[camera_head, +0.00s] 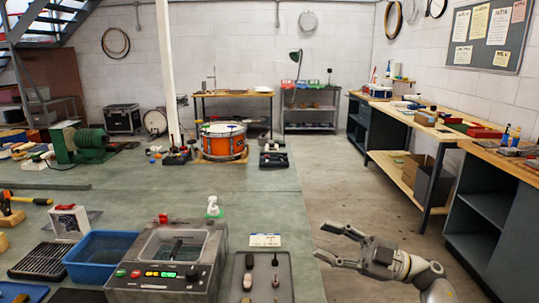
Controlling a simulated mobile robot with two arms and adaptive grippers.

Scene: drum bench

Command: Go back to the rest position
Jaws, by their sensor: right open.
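My right gripper (322,242) comes in from the lower right, with its two fingers spread apart and pointing left. Nothing is between the fingers. It is beside the right edge of the green bench (265,205), with the bare floor behind it in the picture. My left gripper is not in view. An orange drum (222,146) stands at the far end of the bench.
A tray of hand tools (264,292) lies on the bench just left of my right gripper. A grey machine with buttons (165,284) and a blue bin (100,236) stand further left. A workbench (424,150) lines the right wall. The floor (350,205) between is clear.

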